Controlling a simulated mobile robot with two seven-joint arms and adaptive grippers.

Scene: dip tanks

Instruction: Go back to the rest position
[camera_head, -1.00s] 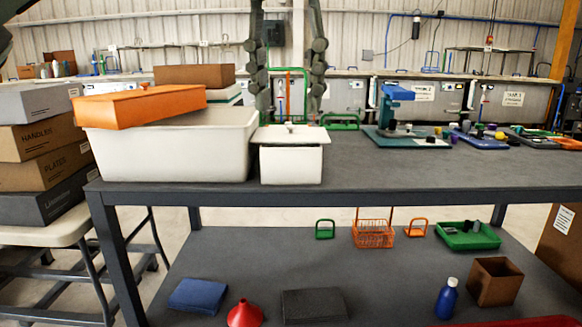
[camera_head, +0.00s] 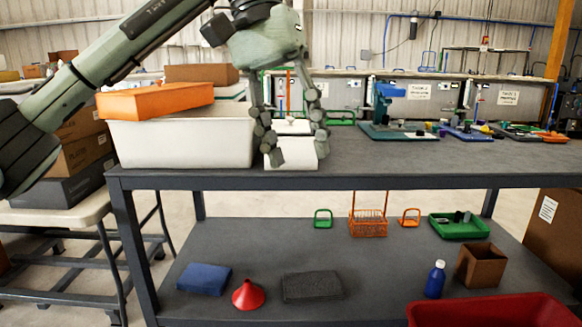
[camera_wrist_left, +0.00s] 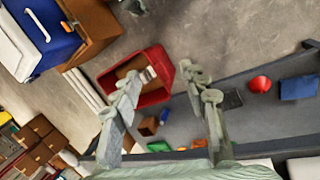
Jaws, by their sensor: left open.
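My left gripper (camera_head: 298,155) hangs fingers down from an arm that enters at the upper left in the head view. Its two fingers are spread apart, with nothing between them. They overlap the small white box (camera_head: 292,183) in the picture. In the left wrist view my left gripper (camera_wrist_left: 170,92) is open and empty, with grey floor, the lower shelf and a red bin (camera_wrist_left: 153,94) well beyond its fingers. My right gripper is not in view.
The workbench (camera_head: 400,165) carries a white tub (camera_head: 180,140) with an orange box (camera_head: 155,99) on it. The lower shelf (camera_head: 385,265) holds a red funnel (camera_head: 248,294), a blue bottle (camera_head: 435,279) and a brown open box (camera_head: 481,265). The bench's right front is clear.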

